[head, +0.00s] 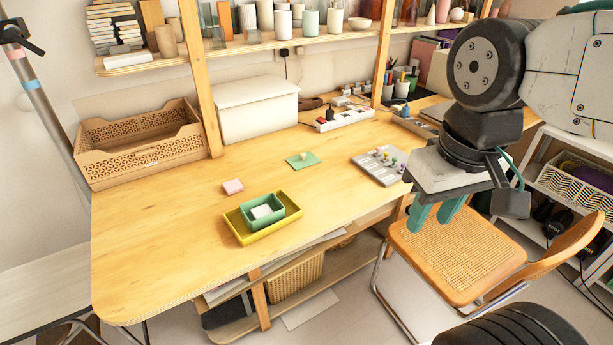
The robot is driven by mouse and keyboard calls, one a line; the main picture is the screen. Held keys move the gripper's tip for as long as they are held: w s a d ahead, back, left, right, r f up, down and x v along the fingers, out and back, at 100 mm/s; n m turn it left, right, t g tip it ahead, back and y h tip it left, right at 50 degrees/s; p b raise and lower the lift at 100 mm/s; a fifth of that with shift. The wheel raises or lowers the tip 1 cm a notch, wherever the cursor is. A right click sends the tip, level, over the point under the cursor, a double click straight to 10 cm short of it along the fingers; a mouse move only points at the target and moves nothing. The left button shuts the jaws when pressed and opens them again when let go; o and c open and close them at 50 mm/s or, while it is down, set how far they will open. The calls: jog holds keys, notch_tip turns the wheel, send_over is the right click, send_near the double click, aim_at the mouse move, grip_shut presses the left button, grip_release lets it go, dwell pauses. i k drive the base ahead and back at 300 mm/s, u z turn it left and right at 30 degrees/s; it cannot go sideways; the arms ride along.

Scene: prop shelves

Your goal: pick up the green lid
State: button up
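The green lid (298,162) is a thin, flat square with a small pale knob on top. It lies on the wooden table (160,235), near its middle, with clear wood around it. A green box (280,212) stands inside a yellow tray (240,232) nearer the front edge, with a white block (262,211) in it. My gripper (435,216) is to the right of the lid, past the table's right front edge and above the chair. Its two teal fingers point down and stand apart with nothing between them.
A pink block (233,186) lies left of the lid. A grey board with colored knobs (378,168) sits between the lid and my gripper. A brown crate (140,146) and a white box (257,108) stand at the back. A cane chair (455,262) is below my gripper.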

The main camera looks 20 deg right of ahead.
aim_at(305, 160)
jog(key=z, duration=0.4)
jog(key=i, duration=1.05)
jog(key=u, duration=0.55)
